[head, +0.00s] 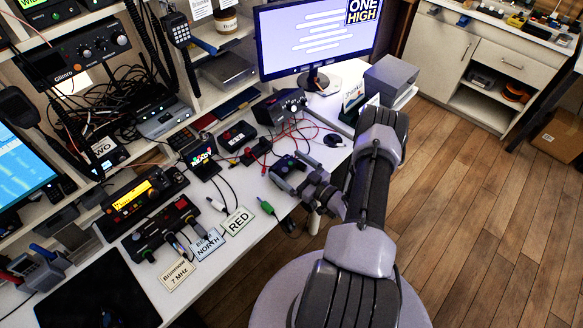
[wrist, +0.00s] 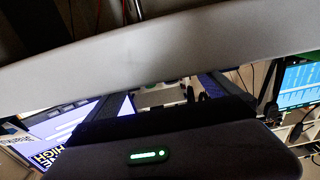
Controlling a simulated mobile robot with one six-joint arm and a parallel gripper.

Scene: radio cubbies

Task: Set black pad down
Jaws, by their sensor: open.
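A flat black pad (head: 98,297) lies on the white desk (head: 240,258) at the lower left of the head view, its near part cut off by the picture edge. My gripper (head: 298,176) is over the right edge of the desk, well to the right of that pad. In the wrist view my gripper's two dark fingers (wrist: 168,95) stand apart, with a pale grey area and small green parts beyond them. A dark rounded object (head: 284,166) is close to the fingertips in the head view; I cannot tell whether they touch. I see nothing clamped between the fingers.
Radios and loose cables crowd the back. A monitor (head: 318,38) stands behind. A round grey seat (head: 275,302) is beside the desk.

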